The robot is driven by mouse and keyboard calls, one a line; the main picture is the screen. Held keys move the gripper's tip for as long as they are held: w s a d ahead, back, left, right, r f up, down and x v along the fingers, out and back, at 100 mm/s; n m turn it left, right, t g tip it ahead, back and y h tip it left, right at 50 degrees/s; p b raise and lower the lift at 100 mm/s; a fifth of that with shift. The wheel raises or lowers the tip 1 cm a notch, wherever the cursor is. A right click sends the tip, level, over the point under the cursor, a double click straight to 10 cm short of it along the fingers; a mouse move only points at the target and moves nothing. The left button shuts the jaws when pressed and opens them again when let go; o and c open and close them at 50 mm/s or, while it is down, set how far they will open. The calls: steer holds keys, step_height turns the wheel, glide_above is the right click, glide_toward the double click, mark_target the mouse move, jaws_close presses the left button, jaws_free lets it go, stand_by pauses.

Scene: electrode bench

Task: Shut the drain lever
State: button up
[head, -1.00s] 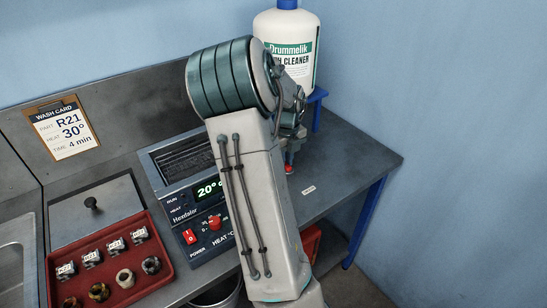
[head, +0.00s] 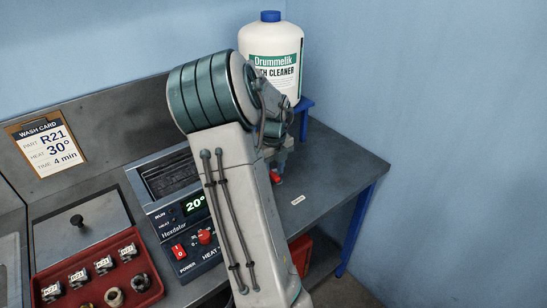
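The heated bath (head: 160,215) stands on the bench with a green "20°" display, partly behind my arm. A small red part (head: 276,178) shows just right of my arm, low beside the bath; it may be the drain lever, but its position is too small to read. My gripper (head: 278,157) is mostly hidden behind my own arm. Only a grey piece of it shows, close above the red part. I cannot tell whether they touch, or whether the fingers are open or shut.
A white cleaner bottle (head: 272,48) with a blue cap stands on a blue stand (head: 304,106) at the back. A red tray (head: 98,282) of small parts and a grey lid (head: 82,228) are at left. A wash card (head: 46,147) leans behind.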

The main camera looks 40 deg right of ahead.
step_height(320, 180, up, 13)
steer(key=shift+r+b, duration=0.15)
steer(key=shift+b, duration=0.25)
stand_by(0.4)
